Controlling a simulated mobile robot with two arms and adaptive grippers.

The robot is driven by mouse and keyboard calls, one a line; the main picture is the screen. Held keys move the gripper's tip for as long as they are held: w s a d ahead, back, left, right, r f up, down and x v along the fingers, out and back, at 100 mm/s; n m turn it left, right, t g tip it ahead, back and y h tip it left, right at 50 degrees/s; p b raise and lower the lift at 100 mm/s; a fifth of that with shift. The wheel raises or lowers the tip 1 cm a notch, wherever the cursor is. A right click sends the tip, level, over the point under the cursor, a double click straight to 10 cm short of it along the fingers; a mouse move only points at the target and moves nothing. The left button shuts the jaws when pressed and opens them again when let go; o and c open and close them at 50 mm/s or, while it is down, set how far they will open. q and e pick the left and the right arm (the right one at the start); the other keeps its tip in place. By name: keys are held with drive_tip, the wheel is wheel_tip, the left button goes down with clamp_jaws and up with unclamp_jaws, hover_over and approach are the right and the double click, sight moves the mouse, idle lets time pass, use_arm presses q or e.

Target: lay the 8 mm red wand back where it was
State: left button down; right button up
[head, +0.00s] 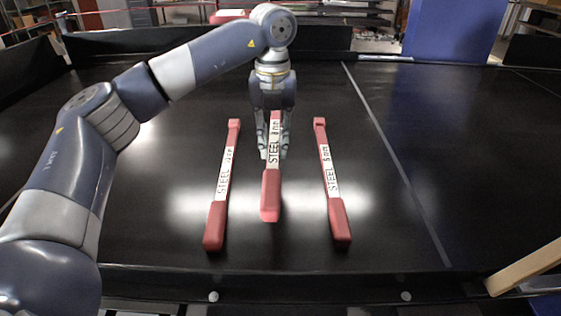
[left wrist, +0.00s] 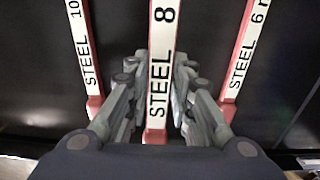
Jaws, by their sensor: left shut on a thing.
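The 8 mm red wand (head: 270,190), with a white label reading STEEL 8, is the middle one of three wands. My left gripper (head: 273,152) points down and is shut on it across the labelled shaft. In the left wrist view the wand (left wrist: 158,75) runs between the fingers and looks larger than its neighbours, so it seems held a little above the black belt (head: 400,225). Its handle points toward me. The fingers hide part of the shaft. My right gripper is not in view.
A red wand labelled 10 (head: 221,195) lies to the left, and one labelled 6 (head: 333,185) to the right, both apart from the held wand. A grey line (head: 395,158) crosses the belt at right. The belt beyond it is clear.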

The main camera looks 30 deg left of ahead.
use_arm(q)
drive_tip(key=f+p, duration=0.1)
drive_tip(key=f, duration=0.1)
drive_tip(key=s+f, duration=0.1)
drive_tip(key=f, duration=0.1)
drive_tip(key=shift+a+f+p, duration=0.1)
drive_tip(key=shift+a+p, duration=0.05)
drive_tip(key=shift+p, duration=0.2)
drive_tip(key=f, duration=0.1)
drive_tip(key=f+p, duration=0.1)
drive_tip(key=f, duration=0.1)
drive_tip(key=shift+w+f, duration=0.2)
drive_tip(key=shift+f, duration=0.05)
drive_tip(key=shift+s+f, duration=0.1)
drive_tip(key=c, duration=1.6)
unclamp_jaws()
drive_tip(key=shift+o, duration=0.9)
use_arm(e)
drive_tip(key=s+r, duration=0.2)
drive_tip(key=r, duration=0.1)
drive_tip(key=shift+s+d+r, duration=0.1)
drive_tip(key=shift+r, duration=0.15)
